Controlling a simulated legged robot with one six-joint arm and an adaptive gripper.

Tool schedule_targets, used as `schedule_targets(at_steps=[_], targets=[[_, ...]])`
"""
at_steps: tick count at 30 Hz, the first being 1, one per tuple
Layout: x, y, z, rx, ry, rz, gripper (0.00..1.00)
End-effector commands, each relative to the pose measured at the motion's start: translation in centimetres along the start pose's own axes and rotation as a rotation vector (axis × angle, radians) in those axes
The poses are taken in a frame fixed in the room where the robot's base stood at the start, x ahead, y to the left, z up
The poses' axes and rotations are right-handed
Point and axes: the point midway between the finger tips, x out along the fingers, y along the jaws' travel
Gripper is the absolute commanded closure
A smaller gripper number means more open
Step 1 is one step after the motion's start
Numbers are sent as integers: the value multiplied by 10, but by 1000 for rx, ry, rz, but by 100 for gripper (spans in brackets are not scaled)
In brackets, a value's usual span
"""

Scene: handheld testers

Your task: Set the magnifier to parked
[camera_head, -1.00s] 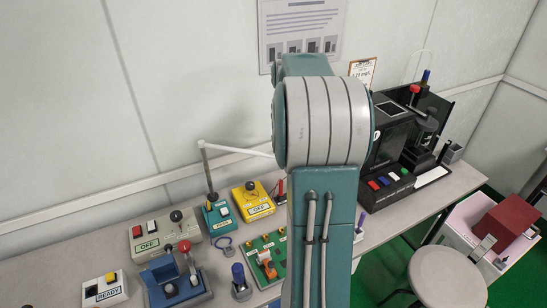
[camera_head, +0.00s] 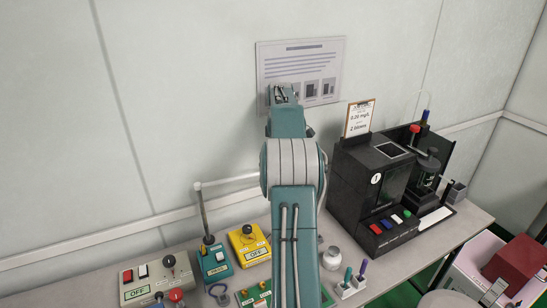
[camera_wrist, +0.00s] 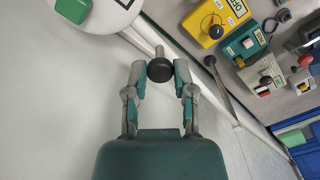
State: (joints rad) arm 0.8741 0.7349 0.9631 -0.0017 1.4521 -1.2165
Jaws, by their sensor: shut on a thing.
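The magnifier's white arm (camera_head: 231,181) runs right from the top of an upright post (camera_head: 205,215) and passes behind my arm. Its head is hidden in the head view. In the wrist view, a white rounded piece with a green block (camera_wrist: 105,14), apparently the magnifier's head, shows at the top left. My gripper (camera_wrist: 160,72) is shut on a black round knob (camera_wrist: 160,70) on a short metal stem, with one finger on each side. Whether the stem joins the white piece is not clear.
Below the post stand a teal box (camera_head: 215,262), a yellow box (camera_head: 248,245) and a grey OFF box (camera_head: 158,278). A black instrument (camera_head: 370,190) stands to the right with a clipboard on top. The wall with a poster (camera_head: 300,60) is close behind my arm.

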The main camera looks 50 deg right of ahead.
Motion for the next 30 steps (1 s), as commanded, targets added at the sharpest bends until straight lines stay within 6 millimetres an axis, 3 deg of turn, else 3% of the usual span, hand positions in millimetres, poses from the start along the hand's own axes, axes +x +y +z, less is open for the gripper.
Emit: schedule_targets(at_steps=[13, 14, 15, 16, 26, 30], targets=[[-1, 4, -3, -9, 11, 13, 100], [-1, 4, -3, -9, 11, 13, 53], [-1, 4, -4, -9, 11, 14, 35], [-1, 4, -3, -9, 11, 14, 33], [-2, 3, -1, -7, 6, 10, 33], [-11, 4, -1, -7, 6, 12, 33]])
